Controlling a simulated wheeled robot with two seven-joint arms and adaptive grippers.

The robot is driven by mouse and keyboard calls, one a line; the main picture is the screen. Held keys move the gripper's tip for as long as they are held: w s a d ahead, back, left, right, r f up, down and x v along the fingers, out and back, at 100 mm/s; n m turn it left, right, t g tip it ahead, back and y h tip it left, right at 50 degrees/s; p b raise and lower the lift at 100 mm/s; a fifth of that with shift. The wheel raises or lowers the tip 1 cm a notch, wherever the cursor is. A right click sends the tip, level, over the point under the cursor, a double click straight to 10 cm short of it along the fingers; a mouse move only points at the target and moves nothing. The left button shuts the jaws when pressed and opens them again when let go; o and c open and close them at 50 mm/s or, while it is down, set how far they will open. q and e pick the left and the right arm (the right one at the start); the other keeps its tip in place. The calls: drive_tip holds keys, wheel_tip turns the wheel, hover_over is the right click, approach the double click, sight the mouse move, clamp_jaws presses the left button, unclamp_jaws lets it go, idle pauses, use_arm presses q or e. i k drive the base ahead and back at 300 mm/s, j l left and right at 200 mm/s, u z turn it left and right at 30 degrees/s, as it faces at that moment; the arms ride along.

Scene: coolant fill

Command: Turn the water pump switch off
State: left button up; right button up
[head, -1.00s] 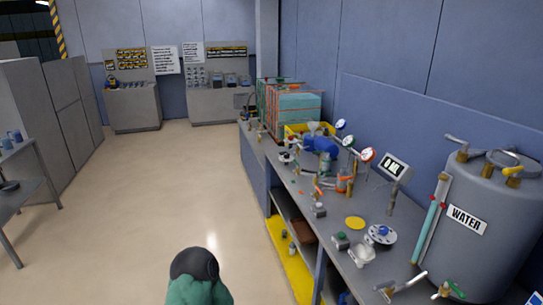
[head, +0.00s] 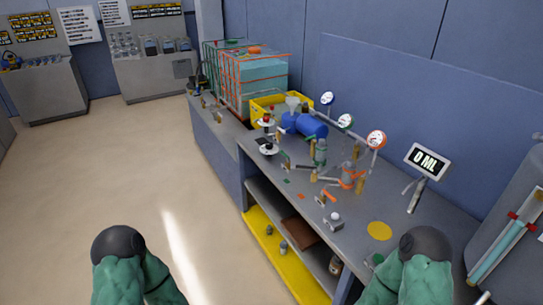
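A small grey box with a white round knob (head: 333,221) sits on the workbench near its front edge; it looks like a switch, but no label is readable. A blue cylindrical pump or motor (head: 305,124) lies farther back on the bench. I cannot tell which control is the water pump switch. Two of my green arm parts with dark round ends show at the bottom, one left and one right. The right one covers part of the bench's near end. Neither gripper's fingers show.
The grey workbench (head: 225,150) runs along the blue wall, with a yellow lower shelf (head: 268,262). Dial gauges (head: 376,139), a "0 ML" display (head: 427,160) and orange-handled valves crowd its top. A grey tank (head: 515,225) is cut off at right. The floor at left is clear.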

sight(269, 145)
drive_tip(key=i+j+u, duration=0.1)
drive_tip(key=i+j, duration=0.15)
drive_tip(key=i, duration=0.3)
drive_tip(key=i+j+u, duration=0.15)
drive_tip(key=i, duration=0.45)
